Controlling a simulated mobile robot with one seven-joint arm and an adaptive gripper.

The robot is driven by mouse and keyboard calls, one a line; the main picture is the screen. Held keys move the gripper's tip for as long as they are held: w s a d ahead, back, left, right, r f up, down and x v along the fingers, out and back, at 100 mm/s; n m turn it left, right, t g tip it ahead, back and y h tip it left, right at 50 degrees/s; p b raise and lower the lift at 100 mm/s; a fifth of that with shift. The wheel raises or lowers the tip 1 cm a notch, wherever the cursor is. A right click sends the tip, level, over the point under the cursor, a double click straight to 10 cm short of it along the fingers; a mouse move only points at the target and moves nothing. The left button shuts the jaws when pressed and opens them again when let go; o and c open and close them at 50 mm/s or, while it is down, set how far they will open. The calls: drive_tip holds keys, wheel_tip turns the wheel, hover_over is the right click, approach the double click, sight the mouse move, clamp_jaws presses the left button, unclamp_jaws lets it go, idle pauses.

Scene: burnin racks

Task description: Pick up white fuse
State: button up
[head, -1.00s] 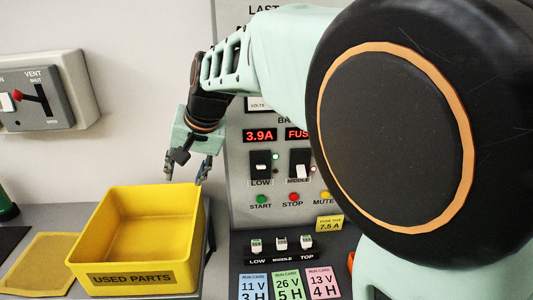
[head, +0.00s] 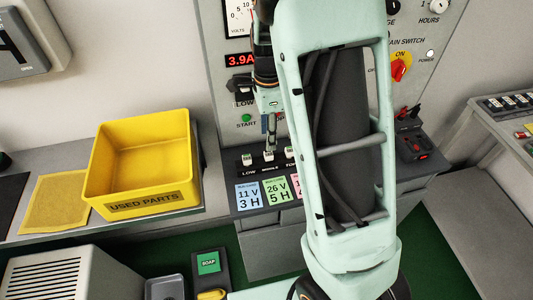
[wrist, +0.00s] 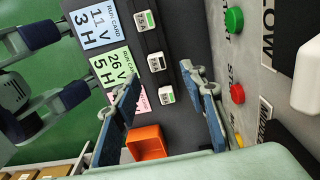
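Three small white fuses stand in a row on the dark ledge of the panel. The LOW fuse (head: 247,159) and the TOP fuse (head: 290,152) stand either side of the MIDDLE fuse (head: 268,156). My gripper (head: 270,130) points down over the row, seen edge-on. In the wrist view my gripper (wrist: 165,78) is open, its blue-padded fingers apart on either side of the MIDDLE and TOP fuses, with nothing held.
Run cards (head: 248,196) lie in front of the fuses. Panel buttons (wrist: 237,93) and switches rise close behind. An orange box (wrist: 147,142) is beyond the TOP fuse. A yellow used-parts bin (head: 145,160) stands on the left bench. My arm hides the right of the ledge.

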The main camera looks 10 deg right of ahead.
sight(269, 153)
drive_tip(key=f, duration=0.7)
drive_tip(key=shift+s+f, duration=0.25)
drive_tip(key=shift+f, duration=0.05)
drive_tip(key=shift+c, duration=0.3)
drive_tip(key=c, duration=1)
